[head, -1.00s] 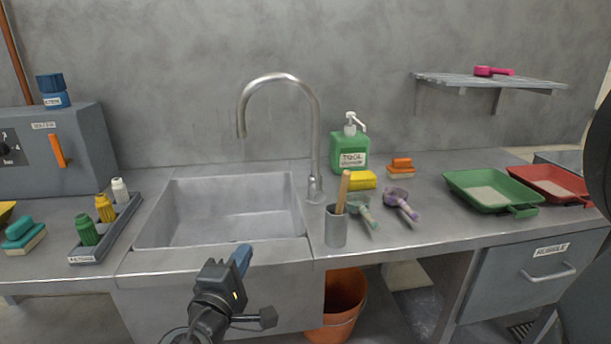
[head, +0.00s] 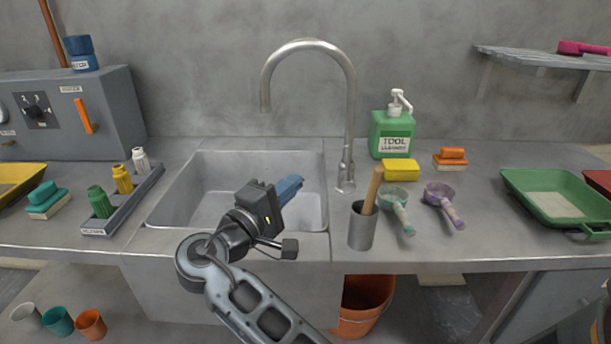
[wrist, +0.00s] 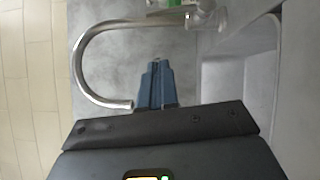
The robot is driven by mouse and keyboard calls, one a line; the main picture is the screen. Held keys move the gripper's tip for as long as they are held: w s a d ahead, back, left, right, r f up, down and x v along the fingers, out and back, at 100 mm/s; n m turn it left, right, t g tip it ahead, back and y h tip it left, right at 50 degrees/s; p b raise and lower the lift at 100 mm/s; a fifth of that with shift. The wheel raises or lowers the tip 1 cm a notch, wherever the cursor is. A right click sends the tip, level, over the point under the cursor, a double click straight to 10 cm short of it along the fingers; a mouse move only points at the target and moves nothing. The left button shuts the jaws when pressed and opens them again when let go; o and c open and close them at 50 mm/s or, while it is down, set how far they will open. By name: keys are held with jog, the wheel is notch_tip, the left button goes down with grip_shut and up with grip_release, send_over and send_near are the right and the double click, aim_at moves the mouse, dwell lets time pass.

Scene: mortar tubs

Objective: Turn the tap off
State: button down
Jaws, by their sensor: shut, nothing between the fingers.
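The tap is a tall curved metal spout (head: 350,110) at the back right of the sink, with a small lever at its base (head: 345,170). No water shows below its outlet. The sink (head: 235,170) looks empty where I can see into it. My gripper (head: 296,181) is over the front right part of the sink, to the left of the tap base and lower than the spout. Its blue fingers are shut and hold nothing. In the wrist view the fingers (wrist: 156,70) point ahead, with the curved spout (wrist: 82,60) to their left and the tap base (wrist: 207,14) at the upper right.
A metal cup with a wooden handle (head: 362,225) stands right of the sink front. Behind it are a green soap bottle (head: 393,133), a yellow sponge (head: 400,170) and two scoops (head: 397,200). A tray of small bottles (head: 125,205) lies left of the sink.

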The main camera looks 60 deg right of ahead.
jog(key=p, duration=0.1)
send_near(347, 168)
jog(key=w+d+r, duration=0.3)
jog(key=w+d, duration=0.1)
jog(key=shift+s+d+r+p, duration=0.2)
jog(key=shift+s+d+p, duration=0.1)
jog(key=shift+s+d, duration=0.35)
jog(key=shift+s+d+r+p, duration=0.3)
jog(key=shift+s+d, duration=0.2)
jog(key=shift+s, duration=0.2)
